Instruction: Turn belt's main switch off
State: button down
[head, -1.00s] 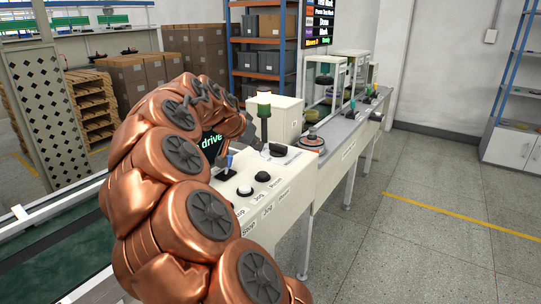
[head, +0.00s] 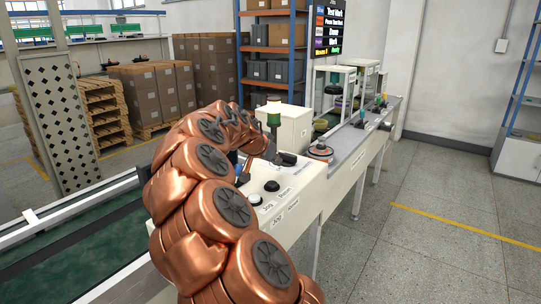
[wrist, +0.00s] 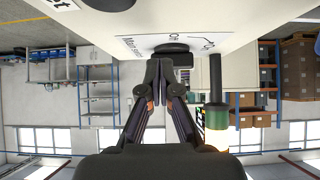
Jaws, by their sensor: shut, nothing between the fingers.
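The main switch is a dark knob (wrist: 172,50) on a white label plate marked "On", on the white control panel (wrist: 240,20) in the wrist view, which is upside down. My gripper (wrist: 160,64) is shut and empty, its fingertips right beside the knob; I cannot tell whether they touch it. In the head view a dark knob shape (head: 286,158) shows on the panel top, beyond my copper arm. The gripper itself is not clear there, mostly hidden by the arm. The knob's exact angle is not readable.
A signal lamp on a post (head: 273,114) stands close to the switch; it also shows in the wrist view (wrist: 215,112). Other push buttons (head: 271,186) sit on the panel nearer me. A green belt (head: 100,240) runs at left. The floor at right is clear.

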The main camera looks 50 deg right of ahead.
aim_at(291, 162)
jog(key=d, duration=0.1)
jog(key=d+f, duration=0.1)
jog(key=d, duration=0.1)
jog(key=d+f, duration=0.1)
jog(key=shift+d+f+p, duration=0.15)
jog(key=shift+d+p, duration=0.15)
jog(key=shift+w+d, duration=0.15)
jog(key=shift+d, duration=0.9)
